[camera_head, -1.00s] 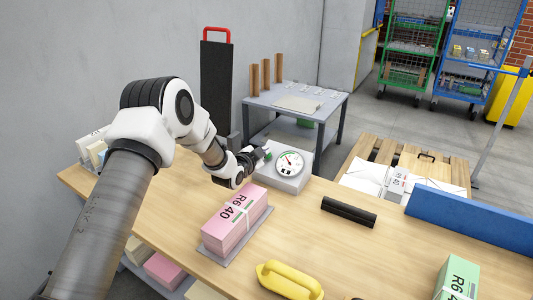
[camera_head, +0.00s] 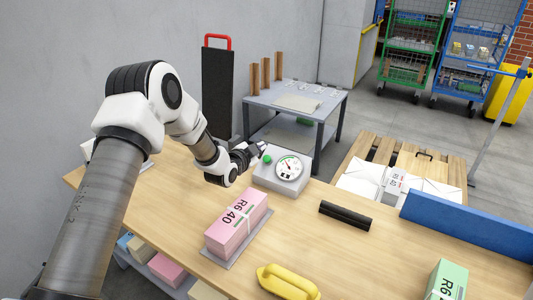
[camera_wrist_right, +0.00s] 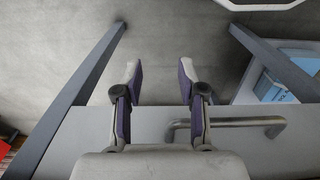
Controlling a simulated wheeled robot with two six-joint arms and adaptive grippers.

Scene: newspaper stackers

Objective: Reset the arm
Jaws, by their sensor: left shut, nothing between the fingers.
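My left gripper (camera_head: 258,149) is shut and empty in the head view. It is raised above the table, at the left edge of the white device with a round dial (camera_head: 289,167). The green button (camera_head: 267,159) on that device shows just beside the fingertips; I cannot tell whether they touch the device. My right gripper (camera_wrist_right: 160,80) shows only in the right wrist view, with its two fingers apart and nothing between them, over a grey floor and a grey surface with a metal handle (camera_wrist_right: 228,124).
A pink bundle marked R6 40 (camera_head: 237,222) lies on the wooden table (camera_head: 310,245). A black bar (camera_head: 345,214), a yellow handled tool (camera_head: 287,282) and a green bundle (camera_head: 447,281) are also there. A blue barrier (camera_head: 470,225) lines the right edge.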

